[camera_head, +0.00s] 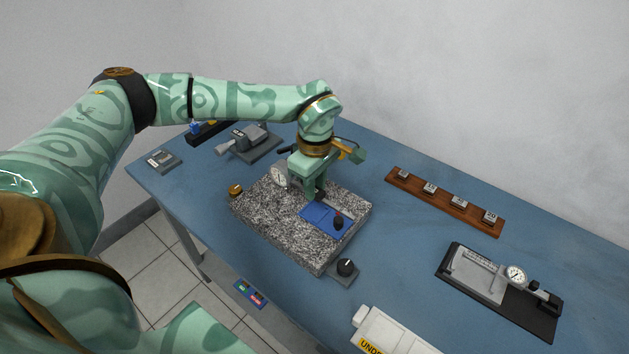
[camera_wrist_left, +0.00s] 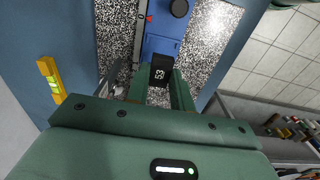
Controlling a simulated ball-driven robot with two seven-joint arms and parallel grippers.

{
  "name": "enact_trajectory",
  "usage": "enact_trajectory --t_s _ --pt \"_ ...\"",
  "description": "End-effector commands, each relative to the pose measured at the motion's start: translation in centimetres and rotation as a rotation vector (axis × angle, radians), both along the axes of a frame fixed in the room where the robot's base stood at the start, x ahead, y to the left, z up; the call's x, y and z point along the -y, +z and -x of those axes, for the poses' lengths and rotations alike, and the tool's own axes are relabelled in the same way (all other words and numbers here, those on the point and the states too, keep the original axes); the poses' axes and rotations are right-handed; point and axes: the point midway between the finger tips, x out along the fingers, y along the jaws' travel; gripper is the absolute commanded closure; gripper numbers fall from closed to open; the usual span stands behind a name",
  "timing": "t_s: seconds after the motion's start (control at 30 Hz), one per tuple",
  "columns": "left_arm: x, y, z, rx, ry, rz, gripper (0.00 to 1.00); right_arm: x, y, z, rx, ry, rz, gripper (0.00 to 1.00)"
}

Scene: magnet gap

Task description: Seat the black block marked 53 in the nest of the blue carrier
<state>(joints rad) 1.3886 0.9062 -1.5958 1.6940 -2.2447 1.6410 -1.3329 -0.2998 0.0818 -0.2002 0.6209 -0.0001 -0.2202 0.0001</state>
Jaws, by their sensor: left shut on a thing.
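The blue carrier (camera_head: 319,217) lies on the speckled granite plate (camera_head: 280,229), with a black knob on its right part; it also shows in the left wrist view (camera_wrist_left: 162,45). My left gripper (camera_head: 315,197) points down over the carrier's far left end. In the left wrist view my left gripper (camera_wrist_left: 161,82) is shut on the black block marked 53 (camera_wrist_left: 160,73), its number facing the camera. The block overlaps the near end of the carrier in that view. My right gripper is out of view.
A dial gauge (camera_head: 280,175) stands close to my left gripper. A black knob on a grey base (camera_head: 345,268) sits by the granite's front corner. A wooden rack (camera_head: 460,214) with several blocks and a gauge fixture (camera_head: 500,288) stand right. Blue table (camera_head: 400,265) between is clear.

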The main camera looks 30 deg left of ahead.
Motion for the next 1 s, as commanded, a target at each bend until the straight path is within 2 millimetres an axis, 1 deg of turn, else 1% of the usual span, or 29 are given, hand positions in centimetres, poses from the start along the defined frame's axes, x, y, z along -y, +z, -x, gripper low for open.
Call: enact_trajectory --t_s 0.03,0.1,0.5,0.67,1.0 --pt "0.0 -0.8 0.1 -0.004 -0.001 0.000 1.00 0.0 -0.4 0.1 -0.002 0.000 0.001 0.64" --pt "0.0 -1.5 0.1 -0.004 -0.001 0.000 1.00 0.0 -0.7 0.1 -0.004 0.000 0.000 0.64" --pt "0.0 -5.0 0.1 -0.004 0.000 -0.001 1.00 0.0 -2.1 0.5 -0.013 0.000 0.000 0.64" --pt "0.0 -5.4 0.0 -0.002 -0.001 0.000 1.00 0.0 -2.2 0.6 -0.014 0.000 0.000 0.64" --pt "0.0 -5.4 0.0 -0.002 -0.001 0.000 1.00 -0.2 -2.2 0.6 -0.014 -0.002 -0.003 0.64"
